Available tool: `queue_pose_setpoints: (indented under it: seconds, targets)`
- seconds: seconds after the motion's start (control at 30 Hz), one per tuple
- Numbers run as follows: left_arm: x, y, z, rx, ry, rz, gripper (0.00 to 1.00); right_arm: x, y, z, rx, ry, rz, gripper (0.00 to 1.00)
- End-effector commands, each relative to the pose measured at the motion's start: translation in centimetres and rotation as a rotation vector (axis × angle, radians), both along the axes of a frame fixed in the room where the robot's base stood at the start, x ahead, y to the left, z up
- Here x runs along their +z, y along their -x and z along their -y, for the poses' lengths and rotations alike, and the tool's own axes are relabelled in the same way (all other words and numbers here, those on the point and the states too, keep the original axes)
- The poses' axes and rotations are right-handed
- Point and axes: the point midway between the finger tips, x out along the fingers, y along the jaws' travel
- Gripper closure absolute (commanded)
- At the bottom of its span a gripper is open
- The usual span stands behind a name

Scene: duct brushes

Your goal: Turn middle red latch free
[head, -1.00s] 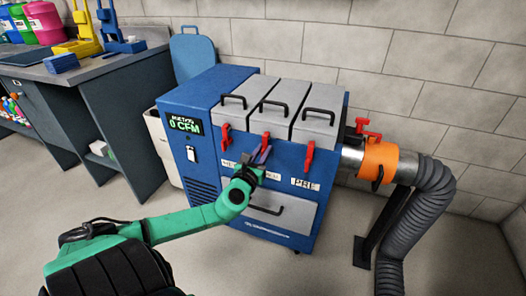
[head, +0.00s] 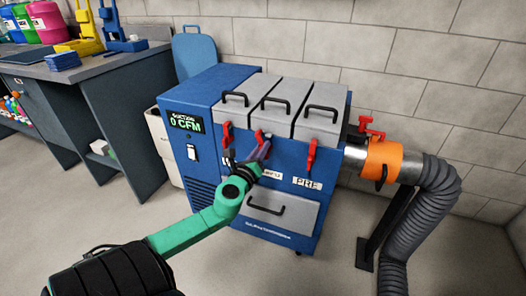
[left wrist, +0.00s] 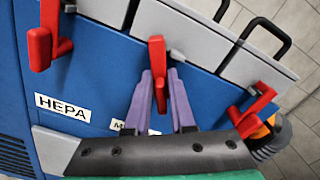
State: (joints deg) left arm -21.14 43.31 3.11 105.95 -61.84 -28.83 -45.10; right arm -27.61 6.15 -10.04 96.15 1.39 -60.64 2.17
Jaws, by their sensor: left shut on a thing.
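The middle red latch (left wrist: 157,62) is on the blue front of the collector, under the middle grey lid. In the left wrist view its lower end sits between the two purple fingers of my left gripper (left wrist: 161,92). In the head view the left gripper (head: 261,148) is at this latch (head: 259,135), covering much of it. The fingers are closed in around the latch. The left red latch (head: 227,136) and right red latch (head: 311,156) hang down on either side. My right gripper is not in view.
The blue collector (head: 186,92) has three grey lids with black handles and a grey drawer (head: 285,212) below. An orange collar (head: 381,158) and grey hose (head: 424,215) are on its right. A bench (head: 90,68) stands at left. The floor in front is clear.

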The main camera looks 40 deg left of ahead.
Motion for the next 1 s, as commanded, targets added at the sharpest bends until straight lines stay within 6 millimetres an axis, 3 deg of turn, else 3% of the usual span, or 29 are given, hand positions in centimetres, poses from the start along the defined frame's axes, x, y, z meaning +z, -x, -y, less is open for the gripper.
queue_pose_setpoints:
  seconds: [0.5, 1.0]
  targets:
    - [-0.9, 0.3, -0.7, 0.001, 0.466, 0.162, 1.0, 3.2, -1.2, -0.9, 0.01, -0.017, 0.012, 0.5]
    - [-1.6, 0.4, -1.0, 0.002, 0.864, 0.301, 1.0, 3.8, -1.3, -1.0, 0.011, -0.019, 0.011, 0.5]
